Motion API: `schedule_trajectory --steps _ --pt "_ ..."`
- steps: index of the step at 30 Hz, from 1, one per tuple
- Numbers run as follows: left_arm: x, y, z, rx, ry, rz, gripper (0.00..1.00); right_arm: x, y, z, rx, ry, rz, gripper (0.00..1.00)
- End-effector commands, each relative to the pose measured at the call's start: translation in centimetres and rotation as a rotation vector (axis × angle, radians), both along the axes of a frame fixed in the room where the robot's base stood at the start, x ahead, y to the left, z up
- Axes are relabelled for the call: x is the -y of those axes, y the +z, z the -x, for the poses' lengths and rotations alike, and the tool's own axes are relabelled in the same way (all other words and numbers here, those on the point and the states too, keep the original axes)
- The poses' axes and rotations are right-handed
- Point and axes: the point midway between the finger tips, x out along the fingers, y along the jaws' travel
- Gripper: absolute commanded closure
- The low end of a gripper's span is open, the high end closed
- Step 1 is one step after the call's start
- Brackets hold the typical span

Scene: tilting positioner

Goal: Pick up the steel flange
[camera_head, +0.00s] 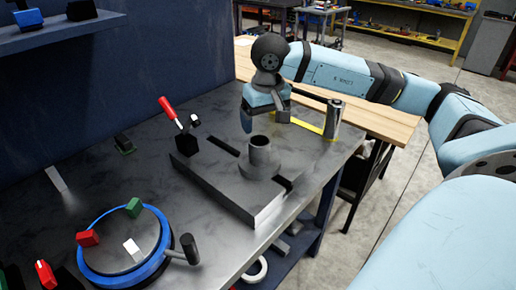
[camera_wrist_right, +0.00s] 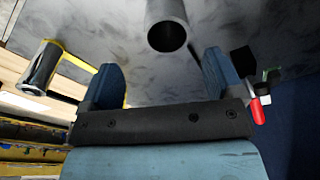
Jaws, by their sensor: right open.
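The steel flange (camera_head: 260,160) is a grey piece with a round base and an upright hollow neck. It sits on a dark grey slotted block (camera_head: 240,198) on the workbench. My right gripper (camera_head: 264,112) is open and empty, above and slightly behind the flange, pointing down. In the right wrist view, the open jaws (camera_wrist_right: 162,82) show with nothing between them. The flange's hollow neck (camera_wrist_right: 168,30) shows at the top of that view, beyond the fingertips and apart from them. My left gripper is not in view.
A shiny cylinder (camera_head: 333,120) stands by yellow marking at the bench's right corner. A red-handled clamp (camera_head: 172,112) stands at the block's left end. A blue-rimmed round table (camera_head: 88,262) with coloured blocks and a handle is front left. A blue shelf (camera_head: 60,35) overhangs the back left.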

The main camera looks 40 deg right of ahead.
Motion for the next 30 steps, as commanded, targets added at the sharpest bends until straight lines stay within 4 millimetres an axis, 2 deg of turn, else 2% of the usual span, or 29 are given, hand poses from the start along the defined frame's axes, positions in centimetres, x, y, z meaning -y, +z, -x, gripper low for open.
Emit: schedule_trajectory --steps 1,4,14,22,30 --pt "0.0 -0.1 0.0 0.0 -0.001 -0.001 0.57 0.0 -1.2 -0.1 -0.005 0.0 -0.001 0.13" --pt "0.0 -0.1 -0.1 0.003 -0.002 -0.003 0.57 0.1 -2.8 -0.3 -0.003 -0.001 -0.002 0.13" --pt "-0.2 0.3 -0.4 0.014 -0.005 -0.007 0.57 -0.1 -5.1 -0.6 -0.002 0.0 -0.005 0.13" --pt "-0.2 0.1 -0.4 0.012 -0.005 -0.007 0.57 -0.4 -9.0 -1.2 -0.003 -0.002 -0.004 0.13" --pt "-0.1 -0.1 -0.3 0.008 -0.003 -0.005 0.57 -0.4 -9.6 -1.3 0.001 -0.001 -0.004 0.13"
